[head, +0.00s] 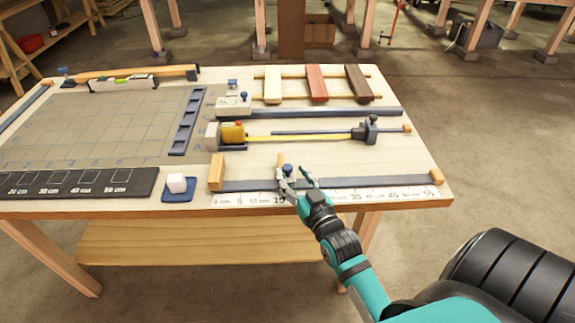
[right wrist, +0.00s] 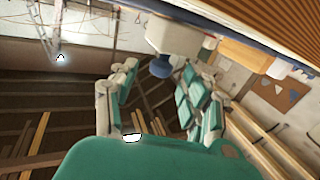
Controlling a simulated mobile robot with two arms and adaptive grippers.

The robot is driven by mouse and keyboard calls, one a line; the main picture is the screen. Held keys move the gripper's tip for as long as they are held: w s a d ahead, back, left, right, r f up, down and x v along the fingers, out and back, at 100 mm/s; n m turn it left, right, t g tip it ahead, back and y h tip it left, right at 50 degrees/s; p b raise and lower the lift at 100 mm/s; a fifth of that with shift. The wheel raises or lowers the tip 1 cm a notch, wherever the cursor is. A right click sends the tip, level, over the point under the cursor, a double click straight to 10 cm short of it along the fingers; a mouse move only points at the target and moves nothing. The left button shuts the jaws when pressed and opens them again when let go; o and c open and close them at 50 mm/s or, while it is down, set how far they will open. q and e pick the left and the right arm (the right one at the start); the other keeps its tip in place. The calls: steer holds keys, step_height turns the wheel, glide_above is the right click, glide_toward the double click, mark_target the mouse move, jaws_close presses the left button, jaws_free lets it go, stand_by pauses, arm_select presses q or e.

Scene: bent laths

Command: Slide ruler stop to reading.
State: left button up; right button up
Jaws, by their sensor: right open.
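The ruler (head: 385,195) is a white strip with dark cm numbers along the table's front edge, with a dark rail (head: 400,181) behind it. The stop's blue knob (head: 287,170) stands near the 15 mark; the fingers partly cover the stop, so its exact reading cannot be told. My right gripper (head: 297,180) is open at the knob. In the right wrist view the knob (right wrist: 160,67) shows between the spread fingers (right wrist: 158,88), below a pale block (right wrist: 168,33). I cannot tell whether any finger touches it. My left gripper is out of view.
Wooden end blocks (head: 216,172) (head: 437,177) close the rail. Behind it lie a yellow tape (head: 290,137) with a dark clamp (head: 370,130) and several coloured slats (head: 317,84).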

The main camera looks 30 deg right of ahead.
mark_target(287, 166)
steer(key=shift+w+d, duration=0.15)
steer(key=shift+w, duration=0.75)
steer(key=shift+w+d, duration=0.1)
steer(key=shift+w, duration=0.75)
jaws_close()
steer(key=shift+w+f, duration=0.1)
steer(key=shift+f, duration=0.1)
